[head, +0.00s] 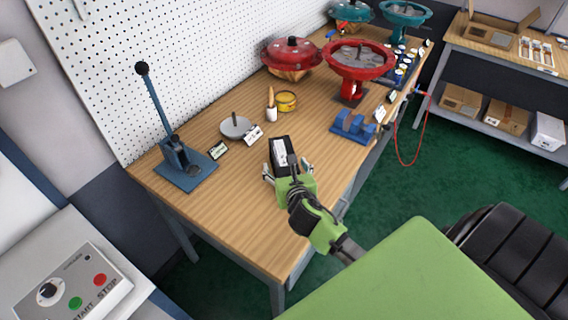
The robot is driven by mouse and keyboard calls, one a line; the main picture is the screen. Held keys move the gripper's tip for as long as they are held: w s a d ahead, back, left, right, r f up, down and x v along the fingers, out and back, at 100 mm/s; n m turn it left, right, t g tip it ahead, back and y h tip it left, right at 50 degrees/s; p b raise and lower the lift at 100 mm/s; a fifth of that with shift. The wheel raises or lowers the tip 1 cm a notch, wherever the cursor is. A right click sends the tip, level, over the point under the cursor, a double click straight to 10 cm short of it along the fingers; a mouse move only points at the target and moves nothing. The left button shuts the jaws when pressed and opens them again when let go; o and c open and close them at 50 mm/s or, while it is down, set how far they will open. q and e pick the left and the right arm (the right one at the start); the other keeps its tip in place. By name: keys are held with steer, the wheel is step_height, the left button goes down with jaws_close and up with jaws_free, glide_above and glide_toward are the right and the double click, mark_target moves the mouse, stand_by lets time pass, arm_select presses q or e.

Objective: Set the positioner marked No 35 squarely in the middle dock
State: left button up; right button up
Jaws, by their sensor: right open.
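A black box-shaped positioner (293,145) with a white label stands on the wooden bench near its front edge; the number on it is too small to read. My right gripper (287,172) is open, with its fingers spread at the near side of the positioner. I cannot tell whether they touch it. A blue block with raised parts and gaps (353,127) sits behind and to the right, near the front edge; I cannot tell if it holds the docks. My left gripper is not in view.
A blue lever press (185,167) stands at the left. A grey disc (236,127), small cards and a yellow tin (286,101) lie behind the positioner. Red actuators (358,62) stand farther back. The bench's near left part (235,205) is clear.

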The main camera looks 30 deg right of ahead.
mark_target(284, 154)
steer(key=shift+w+d+f, duration=0.2)
steer(key=shift+w, duration=0.35)
steer(key=shift+w+d, duration=0.35)
steer(key=shift+w, duration=0.1)
steer(key=shift+p+x, duration=0.5)
steer(key=shift+x, duration=1.6)
steer(key=shift+s+d, duration=0.15)
steer(key=shift+d, duration=0.05)
jaws_close()
steer(key=shift+w+r, duration=0.15)
steer(key=shift+w, duration=0.05)
